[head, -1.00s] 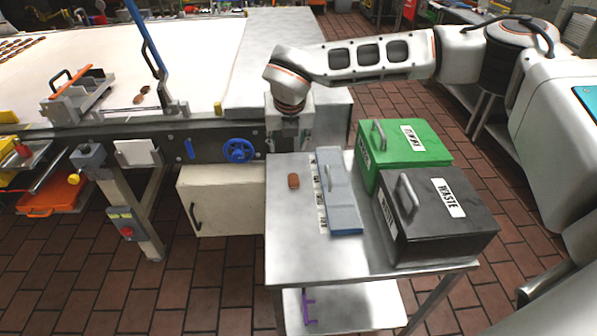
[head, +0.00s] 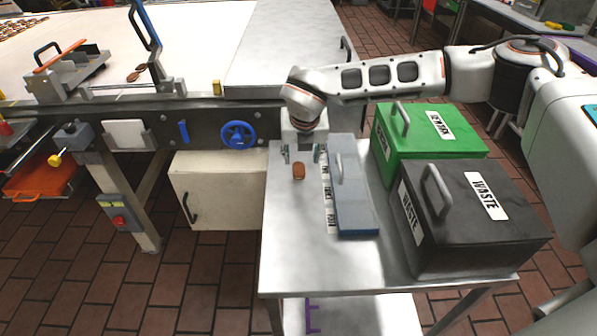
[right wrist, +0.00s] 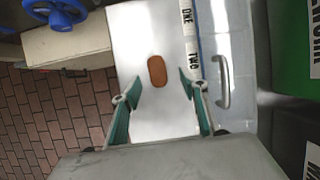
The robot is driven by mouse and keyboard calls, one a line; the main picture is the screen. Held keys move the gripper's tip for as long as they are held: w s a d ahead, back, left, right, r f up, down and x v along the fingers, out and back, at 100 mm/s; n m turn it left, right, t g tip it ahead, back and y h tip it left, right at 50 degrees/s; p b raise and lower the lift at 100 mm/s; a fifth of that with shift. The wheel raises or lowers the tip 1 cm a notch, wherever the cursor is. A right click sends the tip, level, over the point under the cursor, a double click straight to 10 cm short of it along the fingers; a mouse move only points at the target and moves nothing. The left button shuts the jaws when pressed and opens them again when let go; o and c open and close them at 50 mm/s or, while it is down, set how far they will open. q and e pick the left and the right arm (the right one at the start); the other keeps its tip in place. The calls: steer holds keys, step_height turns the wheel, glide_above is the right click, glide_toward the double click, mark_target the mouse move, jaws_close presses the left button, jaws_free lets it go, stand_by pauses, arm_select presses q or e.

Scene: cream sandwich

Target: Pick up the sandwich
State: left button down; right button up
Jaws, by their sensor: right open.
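The sandwich (head: 299,171) is a small brown oblong lying on the steel table (head: 300,257), left of a blue-grey case. It also shows in the right wrist view (right wrist: 156,71), beyond and between the fingertips. My right gripper (head: 302,155) is open and empty, pointing down behind the sandwich in the head view. In the right wrist view its teal fingers (right wrist: 160,88) are spread wide, with the sandwich just ahead of them and apart from both. My left gripper is not in view.
The blue-grey case (head: 355,190) with a handle and labelled edge lies close right of the sandwich. A green bin (head: 412,150) and a black waste bin (head: 480,235) stand further right. A conveyor machine (head: 200,115) is behind left. The table's front left is clear.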

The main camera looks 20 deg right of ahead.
mark_target(299, 169)
steer(key=x, duration=0.3)
steer(key=a+x, duration=0.1)
steer(key=x, duration=0.1)
steer(key=shift+s+f, duration=0.2)
steer(key=shift+f, duration=0.1)
steer(key=c, duration=0.9)
steer(key=shift+o, duration=0.2)
steer(key=shift+r, duration=0.1)
